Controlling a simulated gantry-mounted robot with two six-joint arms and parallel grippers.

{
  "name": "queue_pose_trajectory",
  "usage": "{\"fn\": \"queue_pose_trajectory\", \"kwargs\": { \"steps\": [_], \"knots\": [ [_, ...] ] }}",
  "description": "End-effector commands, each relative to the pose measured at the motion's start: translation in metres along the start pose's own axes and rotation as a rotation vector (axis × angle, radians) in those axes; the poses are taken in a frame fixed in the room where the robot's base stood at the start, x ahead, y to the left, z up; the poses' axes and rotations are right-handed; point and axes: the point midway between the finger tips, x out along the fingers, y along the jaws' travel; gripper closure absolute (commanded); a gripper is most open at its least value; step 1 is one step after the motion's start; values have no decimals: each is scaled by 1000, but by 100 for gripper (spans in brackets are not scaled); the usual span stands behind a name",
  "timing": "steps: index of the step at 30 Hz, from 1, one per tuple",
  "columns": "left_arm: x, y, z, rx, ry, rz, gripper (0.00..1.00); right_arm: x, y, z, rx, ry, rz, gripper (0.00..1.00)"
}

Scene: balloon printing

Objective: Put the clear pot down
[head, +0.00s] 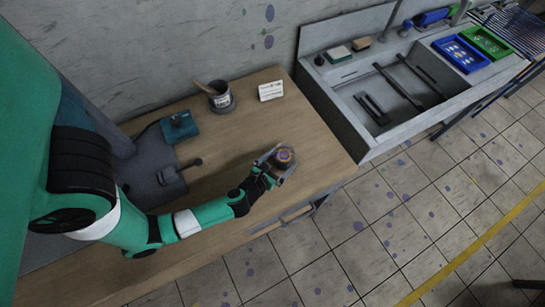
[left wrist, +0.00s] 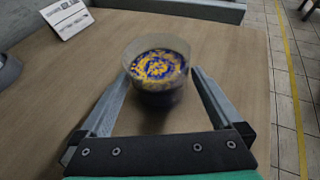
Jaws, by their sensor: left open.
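The clear pot (head: 284,156) stands upright near the right end of the wooden table (head: 240,225). In the left wrist view the pot (left wrist: 157,69) has a see-through rim and blue and yellow contents. My left gripper (head: 278,160) is around the pot, and its two fingers (left wrist: 158,82) are open, one on each side. The pot seems to rest on the table, though its base is partly in shadow. My right gripper does not show.
A grey pot with a wooden-handled tool (head: 221,101) and a white card (head: 270,91) stand at the table's back. A blue-grey device (head: 179,127) is to the left. A grey sink unit (head: 345,105) adjoins the table's right end. Bare tabletop lies around the clear pot.

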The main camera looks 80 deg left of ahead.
Motion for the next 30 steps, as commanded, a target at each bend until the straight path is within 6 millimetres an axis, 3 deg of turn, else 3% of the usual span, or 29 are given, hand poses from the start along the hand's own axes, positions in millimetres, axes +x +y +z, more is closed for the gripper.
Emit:
{"fn": "queue_pose_trajectory", "kwargs": {
  "steps": [4, 9, 25, 28, 30],
  "knots": [
    [-41, -1, 1, 6, 1, -7, 0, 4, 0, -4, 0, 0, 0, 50],
    [-63, -1, 0, 2, 0, -5, 0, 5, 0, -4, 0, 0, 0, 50],
    [-70, 0, 2, 1, -6, -1, 0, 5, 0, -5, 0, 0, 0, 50],
    [-66, -14, 23, 24, -67, -31, 0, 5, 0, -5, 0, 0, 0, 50],
    [-63, -37, 60, 69, -175, -79, 0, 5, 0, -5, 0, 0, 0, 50]
  ]
}}
